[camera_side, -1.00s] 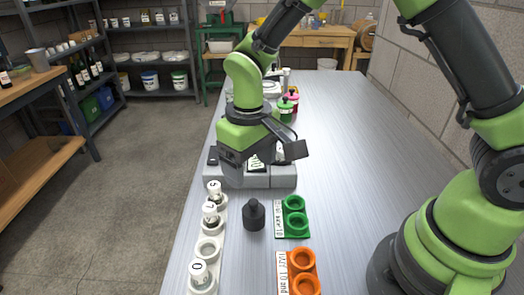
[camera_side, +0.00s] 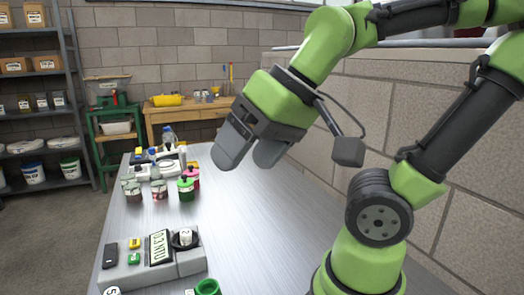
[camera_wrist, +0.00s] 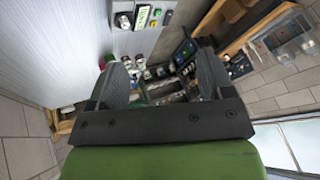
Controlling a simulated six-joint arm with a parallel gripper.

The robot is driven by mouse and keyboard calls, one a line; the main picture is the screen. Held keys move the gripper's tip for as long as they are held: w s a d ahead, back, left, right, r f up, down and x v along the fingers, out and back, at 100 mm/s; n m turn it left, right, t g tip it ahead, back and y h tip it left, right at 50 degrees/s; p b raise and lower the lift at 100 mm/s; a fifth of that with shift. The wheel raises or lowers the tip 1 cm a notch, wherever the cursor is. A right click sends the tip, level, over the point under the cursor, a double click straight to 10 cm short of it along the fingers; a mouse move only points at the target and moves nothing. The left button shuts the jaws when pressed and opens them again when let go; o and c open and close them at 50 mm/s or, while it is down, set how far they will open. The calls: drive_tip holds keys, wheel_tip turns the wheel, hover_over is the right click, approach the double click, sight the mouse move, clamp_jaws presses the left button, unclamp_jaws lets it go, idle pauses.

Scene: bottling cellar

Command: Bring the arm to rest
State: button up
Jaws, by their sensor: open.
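My gripper (camera_side: 247,158) is raised above the metal bench, its two dark fingers apart with nothing between them. It points down and to the left in the side view. In the wrist view my gripper (camera_wrist: 160,78) also shows spread, empty fingers. The grey meter (camera_side: 136,274) sits on the bench, below and in front of the gripper. Its display (camera_side: 160,247) reads about 10.3 NTU. A vial with a white top (camera_side: 185,237) stands in the meter's dark round well. The meter also shows at the top of the wrist view (camera_wrist: 123,7).
Several small jars, one with a green lid (camera_side: 186,187), stand on the bench (camera_side: 262,228) beyond the meter. A green holder (camera_side: 207,287) is cut off at the bottom edge. A block wall (camera_side: 405,100) runs along the right. The bench's right half looks clear.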

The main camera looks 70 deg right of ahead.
drive_tip(key=shift+s+d+t, duration=0.1)
drive_tip(key=shift+s+t, duration=0.2)
drive_tip(key=shift+s, duration=0.55)
